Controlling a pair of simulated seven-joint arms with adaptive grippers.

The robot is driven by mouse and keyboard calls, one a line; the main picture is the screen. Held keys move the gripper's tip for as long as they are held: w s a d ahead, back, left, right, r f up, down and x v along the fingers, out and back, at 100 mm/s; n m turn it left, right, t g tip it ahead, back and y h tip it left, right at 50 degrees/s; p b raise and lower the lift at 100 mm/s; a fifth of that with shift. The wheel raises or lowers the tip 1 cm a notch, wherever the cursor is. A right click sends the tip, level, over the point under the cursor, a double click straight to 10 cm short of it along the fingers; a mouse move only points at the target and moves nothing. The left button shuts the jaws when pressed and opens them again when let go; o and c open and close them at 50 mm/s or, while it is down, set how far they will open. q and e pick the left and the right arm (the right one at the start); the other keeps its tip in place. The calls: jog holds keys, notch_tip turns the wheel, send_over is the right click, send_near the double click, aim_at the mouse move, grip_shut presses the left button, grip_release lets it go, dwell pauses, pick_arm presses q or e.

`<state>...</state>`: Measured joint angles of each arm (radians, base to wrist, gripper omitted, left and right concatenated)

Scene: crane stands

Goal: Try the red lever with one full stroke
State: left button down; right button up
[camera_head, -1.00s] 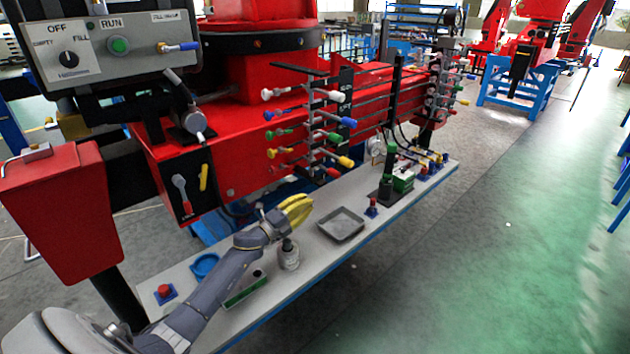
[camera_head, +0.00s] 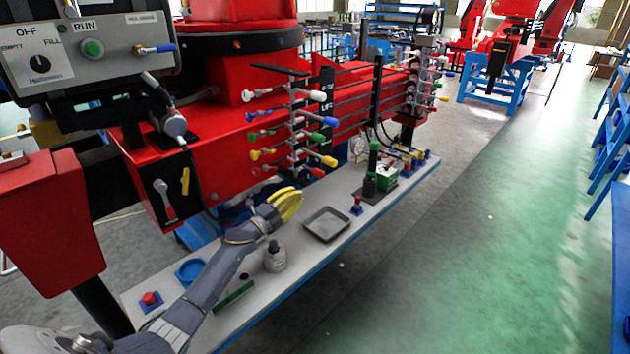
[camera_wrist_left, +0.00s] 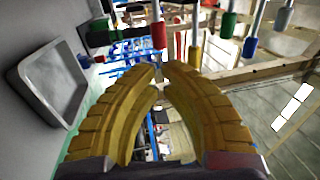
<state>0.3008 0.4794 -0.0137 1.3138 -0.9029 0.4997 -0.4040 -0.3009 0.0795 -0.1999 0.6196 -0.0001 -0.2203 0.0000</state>
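The red lever (camera_head: 317,172) is the lowest of the near lever stack on the red crane, below the yellow, green, blue and white ones. Another red knob (camera_head: 257,172) shows on the stack's left side. My left gripper (camera_head: 296,196) is below and a little left of the red lever, apart from it, above the bench. In the left wrist view its yellow fingers (camera_wrist_left: 159,70) curve together, tips nearly meeting, with nothing between them. A red knob (camera_wrist_left: 158,35) hangs just beyond the tips. My right gripper is not in view.
A grey tray (camera_head: 326,224) lies on the narrow bench right of my gripper. A green-topped post (camera_head: 373,165) stands further along. A control box (camera_head: 90,55) hangs at upper left. Green floor is free at right.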

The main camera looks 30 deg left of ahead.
aim_at(319, 177)
pick_arm(q)
jog(key=x, duration=0.9)
jog(key=shift+w, duration=0.35)
jog(key=shift+d+r, duration=0.1)
